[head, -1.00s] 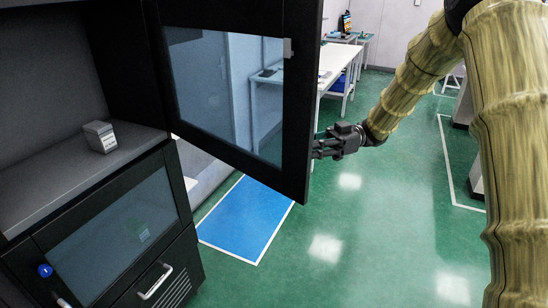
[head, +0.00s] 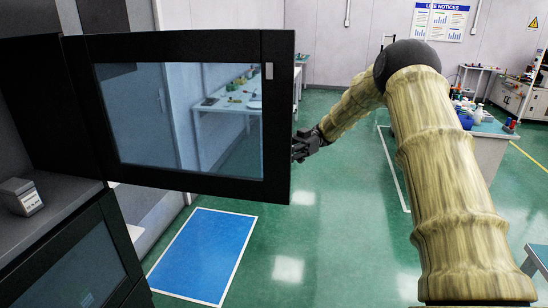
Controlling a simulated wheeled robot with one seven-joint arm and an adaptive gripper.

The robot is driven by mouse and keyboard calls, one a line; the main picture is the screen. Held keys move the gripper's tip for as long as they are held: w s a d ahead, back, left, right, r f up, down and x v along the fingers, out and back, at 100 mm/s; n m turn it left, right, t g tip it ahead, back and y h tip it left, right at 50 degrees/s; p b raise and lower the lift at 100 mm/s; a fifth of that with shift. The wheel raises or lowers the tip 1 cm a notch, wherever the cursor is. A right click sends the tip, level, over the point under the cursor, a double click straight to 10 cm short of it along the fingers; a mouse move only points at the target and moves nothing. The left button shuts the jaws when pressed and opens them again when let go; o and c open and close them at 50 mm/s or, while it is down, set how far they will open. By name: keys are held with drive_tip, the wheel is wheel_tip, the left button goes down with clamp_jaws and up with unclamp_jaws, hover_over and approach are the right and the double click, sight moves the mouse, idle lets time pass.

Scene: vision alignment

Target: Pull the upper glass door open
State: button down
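The upper glass door (head: 190,190) has a black frame around a clear pane. It stands swung wide open, hinged at the left on the dark cabinet (head: 45,110). My gripper (head: 299,149) is at the door's right, free edge, at about mid-height. Its fingertips are against or just behind that edge; I cannot tell whether they touch it or how far apart the fingers are. A small light-coloured latch piece (head: 270,71) sits near the top right corner of the door frame.
A small grey box (head: 22,197) stands on the open cabinet shelf. The lower glass door (head: 80,275) is shut. A blue floor mat (head: 205,250) lies below the open door. A table with bottles (head: 487,130) stands at the right. Green floor between is clear.

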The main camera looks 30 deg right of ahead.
drive_tip(key=shift+f, duration=0.15)
drive_tip(key=c, duration=1.4)
unclamp_jaws()
drive_tip(key=shift+w+d, duration=0.15)
drive_tip(key=shift+w, duration=0.05)
drive_tip(key=shift+v, duration=6)
